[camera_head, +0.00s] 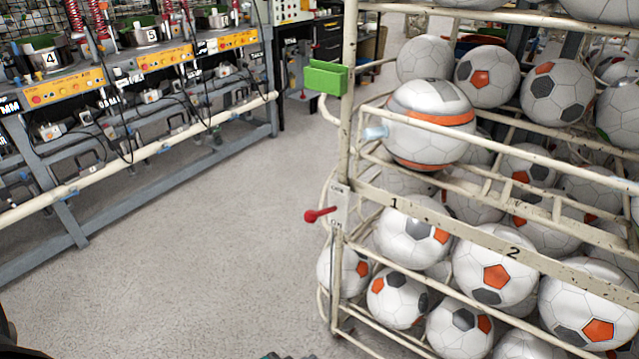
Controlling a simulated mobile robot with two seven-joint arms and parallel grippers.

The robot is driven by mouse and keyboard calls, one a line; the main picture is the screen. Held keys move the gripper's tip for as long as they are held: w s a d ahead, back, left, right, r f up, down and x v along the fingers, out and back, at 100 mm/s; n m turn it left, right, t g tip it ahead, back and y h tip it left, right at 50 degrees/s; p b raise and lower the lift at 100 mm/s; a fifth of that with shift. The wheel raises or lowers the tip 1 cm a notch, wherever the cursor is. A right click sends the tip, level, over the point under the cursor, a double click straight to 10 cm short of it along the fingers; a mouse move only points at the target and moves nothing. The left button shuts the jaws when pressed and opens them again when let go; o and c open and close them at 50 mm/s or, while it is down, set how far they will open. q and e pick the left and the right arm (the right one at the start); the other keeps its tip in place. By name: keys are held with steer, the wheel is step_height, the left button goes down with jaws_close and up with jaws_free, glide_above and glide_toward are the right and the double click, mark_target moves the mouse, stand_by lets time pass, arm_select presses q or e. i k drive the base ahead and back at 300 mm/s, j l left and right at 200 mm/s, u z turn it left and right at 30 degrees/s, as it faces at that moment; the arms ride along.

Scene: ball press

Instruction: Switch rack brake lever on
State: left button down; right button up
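The brake lever (320,214) has a red handle and sits on the left front post of the ball rack (349,110). It sticks out to the left, close to horizontal. It is mounted at a pale label plate (340,203) with small dark lettering, and "ON" seems to be written on its lower part. Neither of my grippers can be made out in the head view. Only small dark parts show at the lower left corner and the bottom edge, and I cannot tell what they are.
The rack holds many white, black and orange balls on several shelves. A long workbench (150,75) with yellow control panels stands at the left. The grey floor (200,250) between them is clear.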

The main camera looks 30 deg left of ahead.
mark_target(310, 217)
steer(key=i+j, duration=0.1)
steer(key=j, duration=0.35)
steer(key=i+j+z, duration=0.1)
steer(key=j, duration=0.35)
steer(key=i+j+z, duration=0.1)
steer(key=j, duration=0.35)
